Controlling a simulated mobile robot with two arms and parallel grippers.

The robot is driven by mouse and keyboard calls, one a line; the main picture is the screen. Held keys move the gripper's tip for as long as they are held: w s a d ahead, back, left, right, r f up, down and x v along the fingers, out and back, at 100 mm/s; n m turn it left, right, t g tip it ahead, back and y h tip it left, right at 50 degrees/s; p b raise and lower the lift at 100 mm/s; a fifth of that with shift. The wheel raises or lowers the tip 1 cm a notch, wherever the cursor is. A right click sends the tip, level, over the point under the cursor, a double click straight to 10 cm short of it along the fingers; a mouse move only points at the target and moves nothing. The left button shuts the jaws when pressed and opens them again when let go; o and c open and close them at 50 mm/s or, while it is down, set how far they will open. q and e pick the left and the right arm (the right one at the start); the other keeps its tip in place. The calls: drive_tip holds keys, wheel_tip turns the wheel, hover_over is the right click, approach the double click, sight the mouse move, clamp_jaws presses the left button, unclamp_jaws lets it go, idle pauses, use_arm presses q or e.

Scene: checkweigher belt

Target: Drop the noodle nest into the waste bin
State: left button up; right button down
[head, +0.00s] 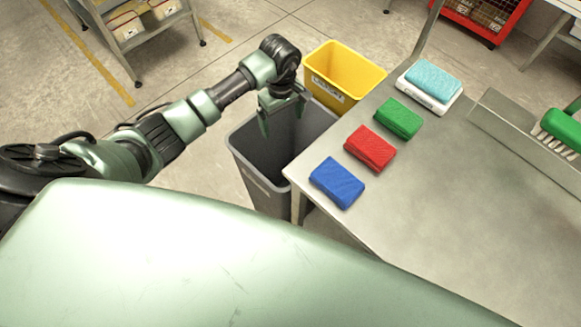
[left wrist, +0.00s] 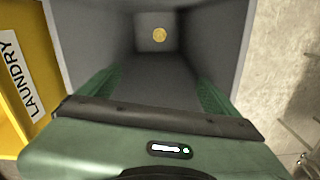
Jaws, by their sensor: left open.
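The grey waste bin (head: 265,194) stands on the floor at the table's left end. Its inner walls (left wrist: 88,38) fill much of the left wrist view. The noodle nest (left wrist: 159,34) is a small round yellow thing seen deep in the bin, at or near its bottom. It is apart from my fingers and does not show in the head view. My left gripper (head: 282,114) points down over the bin's opening. In the left wrist view its two green fingers (left wrist: 159,92) are spread with nothing between them. My right gripper is not in view.
A yellow laundry bin (head: 335,98) stands right behind the waste bin. The steel table (head: 440,215) carries blue (head: 337,183), red (head: 370,148) and green (head: 398,118) folded cloths, and a light-blue one (head: 433,79) on a white base. A green brush (head: 562,130) lies at right.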

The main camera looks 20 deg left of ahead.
use_arm(q)
wheel_tip(320, 180, up, 8)
idle(0.5)
